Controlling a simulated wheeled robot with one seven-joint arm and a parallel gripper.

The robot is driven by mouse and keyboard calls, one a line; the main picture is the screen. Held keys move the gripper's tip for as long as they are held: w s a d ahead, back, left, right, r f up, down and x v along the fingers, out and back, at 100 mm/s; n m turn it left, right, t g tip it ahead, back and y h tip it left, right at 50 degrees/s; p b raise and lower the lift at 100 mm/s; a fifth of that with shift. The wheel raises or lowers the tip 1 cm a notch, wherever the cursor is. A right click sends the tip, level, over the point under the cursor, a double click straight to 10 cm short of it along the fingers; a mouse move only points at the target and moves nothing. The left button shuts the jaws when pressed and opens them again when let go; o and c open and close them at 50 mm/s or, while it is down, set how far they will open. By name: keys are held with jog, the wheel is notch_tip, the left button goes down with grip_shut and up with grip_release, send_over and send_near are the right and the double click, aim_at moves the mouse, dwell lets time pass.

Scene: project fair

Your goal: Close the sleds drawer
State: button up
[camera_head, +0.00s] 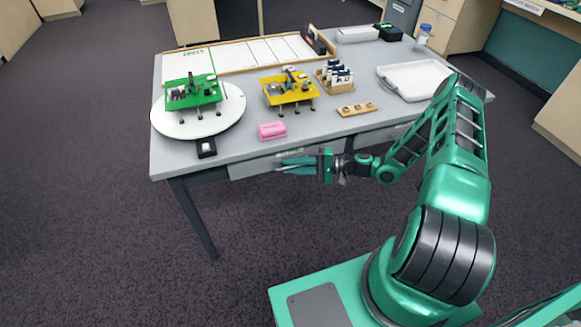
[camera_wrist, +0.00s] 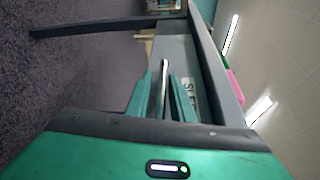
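The sleds drawer (camera_head: 250,167) is a grey drawer under the front edge of the table, with a pale label on its front. In the wrist view its label (camera_wrist: 188,94) reads in part "SLE". My gripper (camera_head: 282,166) is at the drawer front. In the wrist view my gripper (camera_wrist: 162,78) has its two teal fingers apart, with the light grey bar handle (camera_wrist: 163,92) running between them. Gaps seem to show between fingers and handle. I cannot tell exactly how far out the drawer stands.
The grey table (camera_head: 225,147) carries a round white turntable (camera_head: 160,122) with a green sled, a yellow sled (camera_head: 289,94), a pink block (camera_head: 272,130), a wooden holder (camera_head: 357,108) and a white tray (camera_head: 415,80). A second drawer (camera_head: 372,137) is to the right. The carpet in front is clear.

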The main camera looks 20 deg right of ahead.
jog(key=shift+w+r, duration=0.1)
jog(key=shift+r, duration=0.15)
jog(key=f+v, duration=0.1)
jog(key=v, duration=0.9)
jog(key=shift+s+d+r, duration=0.25)
jog(key=shift+d+r, duration=0.1)
jog(key=s+d+r+n+g+h, duration=0.2)
jog(key=s+d+r+g+h, duration=0.15)
jog(key=s+r+h, duration=0.55)
jog(key=s+d+r+n+g+h, duration=0.1)
jog(key=s+d+r+g+h, duration=0.3)
jog(key=r, duration=0.8)
jog(key=s+r+m+h, duration=0.1)
jog(key=s+r, duration=0.5)
jog(key=s, duration=0.3)
jog(key=s+r+m+t+h, duration=0.1)
jog(key=s+r, duration=0.5)
jog(key=s, duration=0.3)
jog(key=shift+s+m+h, duration=0.3)
jog(key=shift+s+m, duration=0.1)
jog(key=shift+r, duration=0.1)
